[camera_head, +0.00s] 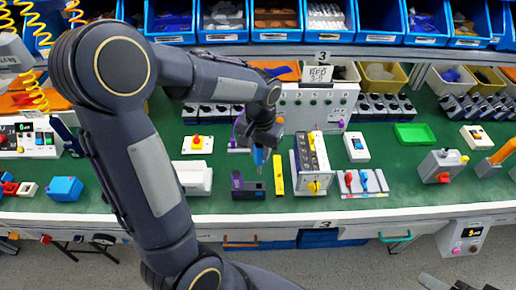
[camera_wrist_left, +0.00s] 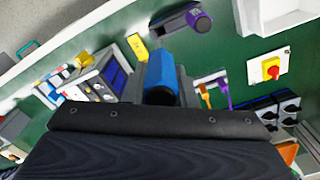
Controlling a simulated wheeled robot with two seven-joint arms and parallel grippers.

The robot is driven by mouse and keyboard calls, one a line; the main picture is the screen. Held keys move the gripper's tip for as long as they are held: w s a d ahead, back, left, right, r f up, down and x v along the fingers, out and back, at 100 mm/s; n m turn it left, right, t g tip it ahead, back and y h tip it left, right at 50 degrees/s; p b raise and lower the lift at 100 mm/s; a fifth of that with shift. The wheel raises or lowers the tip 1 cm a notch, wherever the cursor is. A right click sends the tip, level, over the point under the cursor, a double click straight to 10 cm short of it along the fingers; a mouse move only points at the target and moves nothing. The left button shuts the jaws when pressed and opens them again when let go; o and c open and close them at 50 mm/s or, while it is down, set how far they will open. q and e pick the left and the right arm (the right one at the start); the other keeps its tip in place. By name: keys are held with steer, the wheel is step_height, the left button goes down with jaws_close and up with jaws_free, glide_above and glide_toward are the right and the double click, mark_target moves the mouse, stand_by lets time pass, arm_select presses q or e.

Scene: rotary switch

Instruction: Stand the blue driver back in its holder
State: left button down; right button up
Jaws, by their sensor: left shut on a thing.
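My left gripper (camera_head: 262,142) is shut on the blue driver (camera_head: 259,156), above the green bench top. The driver hangs roughly upright with its tip down, in front of a low white holder (camera_head: 238,150). The driver's blue handle (camera_wrist_left: 160,75) fills the middle of the left wrist view. In that view the holder (camera_wrist_left: 210,77) carries an orange driver (camera_wrist_left: 205,96) and a purple driver (camera_wrist_left: 222,92). My left gripper hides part of the holder in the head view. Dark parts at the bottom right seem to be my right gripper (camera_head: 455,284), mostly cut off.
A dark device with a purple knob (camera_head: 246,187), a yellow block (camera_head: 279,175) and a grey switch panel (camera_head: 312,165) stand near the driver. A white box with a red knob (camera_head: 197,144) is to the left. Blue bins (camera_head: 275,20) line the back shelf.

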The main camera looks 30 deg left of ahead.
mark_target(260, 162)
arm_select(q)
steer(key=shift+s+f, duration=0.1)
steer(key=shift+f, duration=0.05)
steer(key=shift+f+b, duration=0.3)
steer(key=shift+b, duration=0.1)
step_height(260, 162, down, 5)
steer(key=b, duration=0.4)
steer(key=shift+f, duration=0.25)
stand_by(0.4)
steer(key=shift+f+b, duration=2.95)
steer(key=shift+f, duration=0.45)
steer(key=c, duration=1.1)
jaws_free()
steer(key=shift+r, duration=0.1)
step_height(260, 162, up, 8)
steer(key=shift+f, duration=0.1)
